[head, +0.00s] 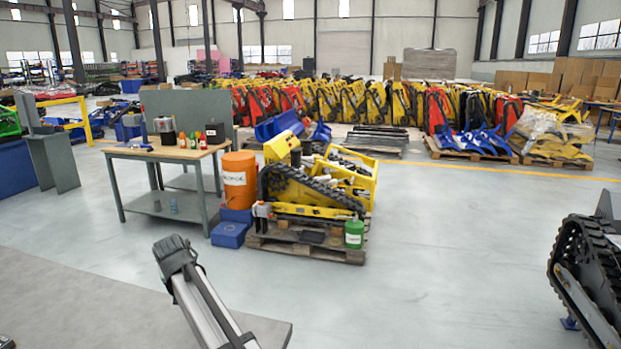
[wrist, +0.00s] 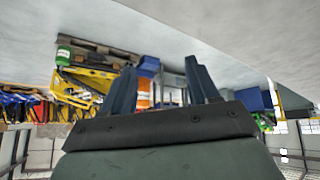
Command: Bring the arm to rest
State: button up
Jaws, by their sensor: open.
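My gripper (wrist: 162,80) shows in the wrist view. Its two dark blue fingers stand apart with a clear gap between them, and I see nothing held there. The wrist picture is upside down, with the grey floor at the top. The pallet load, an orange barrel and the bench lie far beyond the fingers. The fingers touch nothing that I can see. In the head view I cannot make out the fingers.
A wooden-topped bench (head: 152,153) holds bottles and small items. Beside it stand an orange barrel (head: 240,182), blue boxes (head: 229,235) and a pallet (head: 306,246) with yellow tracked machinery (head: 325,190). A black track unit (head: 584,270) is at right. The middle floor is clear.

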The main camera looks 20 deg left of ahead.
jog(key=w+d+f+m+t+h, duration=0.15)
jog(key=w+d+f, duration=0.25)
jog(key=w+d, duration=0.65)
jog(key=w+d+f+m+t+h, duration=0.1)
jog(key=w+d+f+m, duration=0.25)
jog(key=w+d, duration=0.7)
jog(key=s+d+f+g+h, duration=0.1)
jog(key=s+d+f+g, duration=0.15)
jog(key=d+f, duration=0.75)
jog(key=s+d+f+g+h, duration=0.1)
jog(key=s+d+f, duration=0.3)
jog(key=d+f, duration=0.55)
jog(key=s+d+f+m+g+h, duration=0.15)
jog(key=s+d+f+g, duration=0.35)
jog(key=s+d+f, duration=1.45)
jog(key=s+d+f+g, duration=0.2)
jog(key=s+d, duration=0.1)
jog(key=s, duration=0.7)
jog(key=s+d+f+m+g+y, duration=0.1)
jog(key=s+d, duration=0.3)
jog(key=s, duration=0.6)
jog(key=s+d+f+m+g, duration=0.1)
jog(key=s+d+f+g, duration=0.2)
jog(key=s, duration=0.7)
jog(key=shift+s+d+f+y, duration=0.25)
jog(key=shift+d+f+y, duration=0.05)
jog(key=shift+d+y, duration=0.15)
